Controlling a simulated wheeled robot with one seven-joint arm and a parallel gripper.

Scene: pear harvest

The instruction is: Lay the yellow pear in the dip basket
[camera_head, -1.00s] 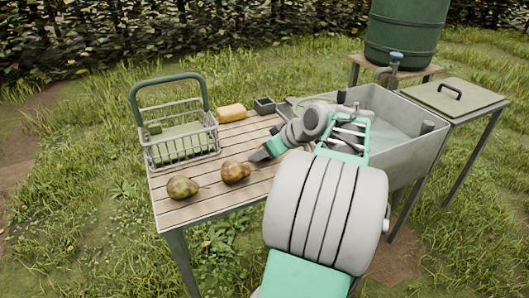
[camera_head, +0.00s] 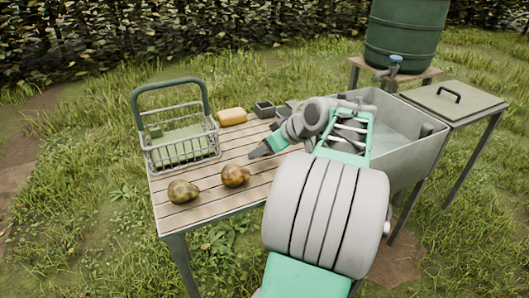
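The left pear (camera_head: 183,191) is yellow-green with brown patches, near the table's front left. The right pear (camera_head: 235,176) is browner and lies nearer my gripper. The dip basket (camera_head: 182,143) is a wire basket with a green upright handle, standing at the table's back left; no pear shows in it. My gripper (camera_head: 254,154) is low over the table, just right of and behind the right pear, with a small gap between them. Its fingers are dark and small here, so their opening is unclear.
A grey sink (camera_head: 405,150) with water adjoins the table on the right. A green barrel (camera_head: 405,35) with a tap stands behind. The table's front right is clear.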

